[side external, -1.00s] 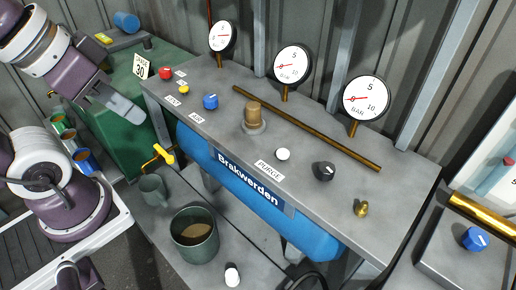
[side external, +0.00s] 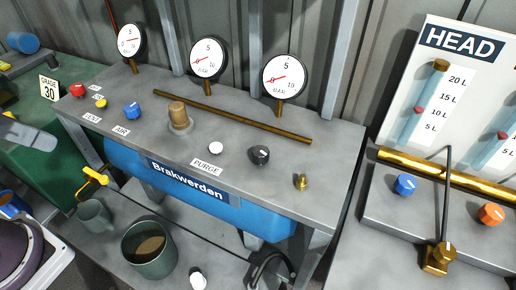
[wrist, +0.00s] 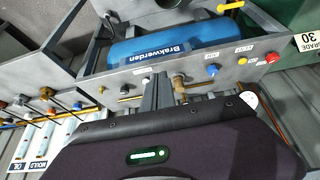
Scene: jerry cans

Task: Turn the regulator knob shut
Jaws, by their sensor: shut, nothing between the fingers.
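No knob shows a label reading regulator, so I cannot tell which one it is. On the grey bench top (side external: 235,125) stand a blue knob (side external: 132,111) by the AIR label, a tan capped post (side external: 178,115), a white button (side external: 215,148) by PURGE and a black knob with a white mark (side external: 260,155). My gripper (wrist: 157,82) is shut and empty in the wrist view, its tips overlapping the bench near the tan post (wrist: 179,85).
Three gauges stand behind the bench; the right one (side external: 284,77) is nearest. A brass rod (side external: 235,112) lies along the bench. A blue tank (side external: 190,190) hangs below it. A HEAD panel (side external: 460,75) with a blue knob (side external: 404,184) and an orange knob (side external: 491,214) stands right.

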